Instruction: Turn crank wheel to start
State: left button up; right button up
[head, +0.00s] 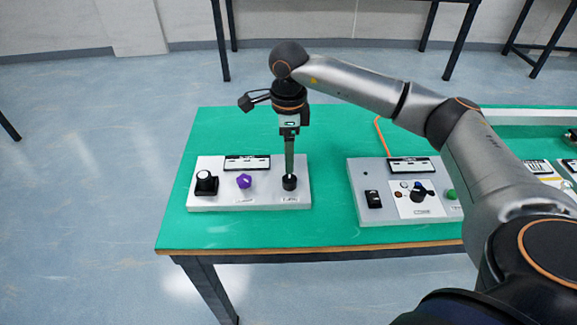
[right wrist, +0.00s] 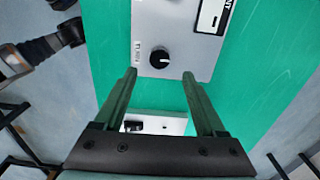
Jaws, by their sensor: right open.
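No wheel with a clear crank handle shows; the nearest match is a small black round knob (head: 289,183) at the right end of the left pale control panel (head: 222,204). My right gripper (head: 289,172) points straight down just above this knob. In the right wrist view the gripper (right wrist: 159,76) is open, with its two green-looking fingers spread apart. The black knob (right wrist: 160,59) with a white pointer mark shows beyond the fingertips, in the gap between them. Contact with the knob cannot be told. My left gripper is not in view.
A second grey panel (head: 386,218) with a dial and green button stands to the right. The green table top (head: 250,233) is clear in front of the left panel.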

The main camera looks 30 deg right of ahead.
notch_tip(320, 180, up, 5)
jog(key=shift+r, duration=0.1)
jog(key=shift+s, duration=0.1)
dwell(0.6)
